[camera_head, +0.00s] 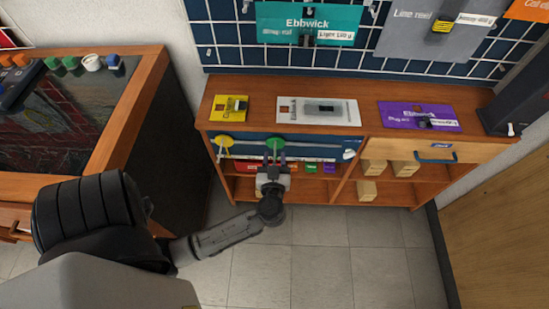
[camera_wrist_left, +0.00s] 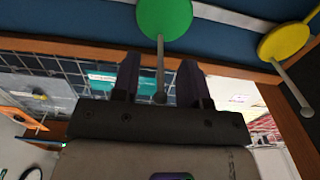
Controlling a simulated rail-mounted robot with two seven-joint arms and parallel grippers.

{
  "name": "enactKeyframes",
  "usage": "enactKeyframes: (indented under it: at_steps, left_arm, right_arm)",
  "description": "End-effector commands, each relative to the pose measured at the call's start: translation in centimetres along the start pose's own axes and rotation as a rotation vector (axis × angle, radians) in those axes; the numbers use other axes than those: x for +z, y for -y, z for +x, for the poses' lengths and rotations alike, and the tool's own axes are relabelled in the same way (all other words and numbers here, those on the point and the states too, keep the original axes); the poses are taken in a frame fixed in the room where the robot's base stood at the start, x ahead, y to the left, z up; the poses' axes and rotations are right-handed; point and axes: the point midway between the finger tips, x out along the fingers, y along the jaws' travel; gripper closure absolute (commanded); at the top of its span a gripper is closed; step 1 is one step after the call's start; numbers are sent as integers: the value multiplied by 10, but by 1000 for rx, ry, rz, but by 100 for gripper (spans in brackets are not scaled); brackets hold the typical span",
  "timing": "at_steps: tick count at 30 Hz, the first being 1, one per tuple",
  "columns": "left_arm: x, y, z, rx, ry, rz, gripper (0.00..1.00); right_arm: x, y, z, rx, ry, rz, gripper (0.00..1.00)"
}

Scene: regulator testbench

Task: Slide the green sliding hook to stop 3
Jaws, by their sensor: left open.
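The green sliding hook (camera_head: 275,143) sits on a pale rail (camera_head: 312,145) along the shelf unit's blue front strip. In the left wrist view its round green plate (camera_wrist_left: 164,18) is at the top, with a grey peg pointing toward me. My left gripper (camera_head: 273,167) is just in front of the hook. Its fingers (camera_wrist_left: 160,80) are open, one on each side of the peg, with visible gaps. The yellow hook (camera_head: 225,141) is to the left on the same strip; its plate also shows in the left wrist view (camera_wrist_left: 283,40). I cannot read any stop numbers. My right gripper is out of view.
The rail is clear right of the green hook, up to a white piece (camera_head: 349,154). The shelf top (camera_head: 370,108) holds yellow, white and purple cards. Small boxes (camera_head: 368,190) sit in the compartments below. A drawer (camera_head: 480,151) with a blue handle is at right.

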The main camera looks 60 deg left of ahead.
Motion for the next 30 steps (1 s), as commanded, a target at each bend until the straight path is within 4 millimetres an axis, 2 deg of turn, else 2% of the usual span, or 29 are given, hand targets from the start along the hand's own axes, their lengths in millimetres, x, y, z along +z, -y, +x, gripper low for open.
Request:
enactKeyframes:
  at_steps: [5, 21, 30]
  left_arm:
    - [1, 0, -9, 1, 2, 0, 60]
    - [1, 0, -106, 1, 3, 1, 60]
    - [0, 0, -135, 1, 1, 0, 60]
  right_arm:
    - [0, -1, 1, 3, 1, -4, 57]
    - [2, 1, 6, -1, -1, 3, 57]
    - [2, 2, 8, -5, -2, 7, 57]
